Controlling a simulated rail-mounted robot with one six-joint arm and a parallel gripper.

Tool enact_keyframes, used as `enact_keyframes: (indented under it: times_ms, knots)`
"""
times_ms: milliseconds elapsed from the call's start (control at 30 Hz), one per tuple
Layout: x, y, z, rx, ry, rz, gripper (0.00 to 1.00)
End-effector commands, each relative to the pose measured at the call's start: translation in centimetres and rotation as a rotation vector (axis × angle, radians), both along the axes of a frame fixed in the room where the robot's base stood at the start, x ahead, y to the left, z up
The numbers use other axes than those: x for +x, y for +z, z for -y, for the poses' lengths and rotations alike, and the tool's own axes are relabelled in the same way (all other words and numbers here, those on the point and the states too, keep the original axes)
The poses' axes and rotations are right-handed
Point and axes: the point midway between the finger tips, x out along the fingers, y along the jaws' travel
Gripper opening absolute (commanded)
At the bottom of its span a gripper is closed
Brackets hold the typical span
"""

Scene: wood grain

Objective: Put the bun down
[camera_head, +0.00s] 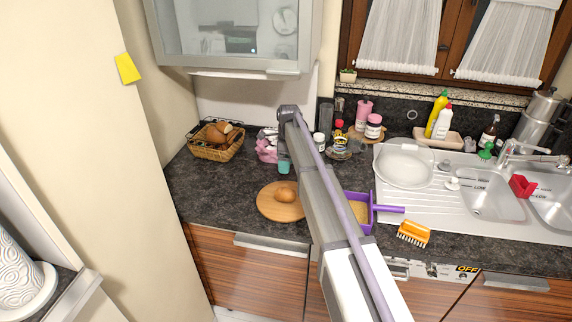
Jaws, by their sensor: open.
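A brown bun (286,194) rests on a round wooden board (265,207) on the dark countertop, left of my arm. Nothing visible touches the bun from above. My arm rises from the lower right to a dark grey end or joint above the back of the counter. I cannot make out my gripper's fingers; they are hidden or outside the view.
A wicker basket (214,146) of bread stands at the back left. A teal cup (284,167) is behind the board. A purple dustpan (361,209) and an orange brush (414,233) lie right of my arm, near the sink (440,205). Bare counter lies left of the board.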

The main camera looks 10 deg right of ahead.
Motion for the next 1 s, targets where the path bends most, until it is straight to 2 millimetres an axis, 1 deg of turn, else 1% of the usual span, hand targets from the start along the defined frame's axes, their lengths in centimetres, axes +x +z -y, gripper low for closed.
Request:
enact_keyframes:
  times_ms: [67, 100, 167, 267, 300, 367, 400, 467, 500, 533, 600, 633, 700, 767, 933, 967, 1000]
  knots:
    - [-0.1, 0.0, 0.0, 0.001, 0.003, 0.000, 0.77]
    - [-0.6, -0.1, 0.0, 0.003, 0.019, 0.003, 0.77]
    - [-2.5, -0.2, -0.1, 0.012, 0.093, 0.015, 0.77]
    - [-9.3, -0.2, -0.5, 0.045, 0.388, 0.061, 0.77]
    - [-13.0, -0.3, -0.6, 0.063, 0.558, 0.085, 0.77]
    - [-18.8, -0.3, -0.8, 0.084, 0.846, 0.121, 0.77]
    - [-22.5, -0.4, -0.9, 0.095, 1.041, 0.142, 0.77]
    - [-27.5, -0.4, -0.9, 0.109, 1.320, 0.166, 0.77]
    - [-30.4, -0.4, -1.0, 0.114, 1.487, 0.177, 0.77]
    - [-32.2, -0.4, -1.0, 0.118, 1.598, 0.181, 0.77]
    - [-35.3, -0.4, -1.0, 0.120, 1.802, 0.188, 0.77]
    - [-36.1, -0.4, -1.0, 0.121, 1.863, 0.188, 0.77]
    - [-37.0, -0.4, -1.0, 0.122, 1.952, 0.187, 0.77]
    - [-37.1, -0.4, -1.0, 0.123, 1.978, 0.188, 0.77]
    - [-36.8, -0.4, -1.0, 0.124, 1.978, 0.187, 0.77]
    - [-36.8, -0.7, -1.0, 0.125, 1.978, 0.187, 0.77]
    - [-36.8, -1.7, -1.0, 0.125, 1.978, 0.187, 0.77]
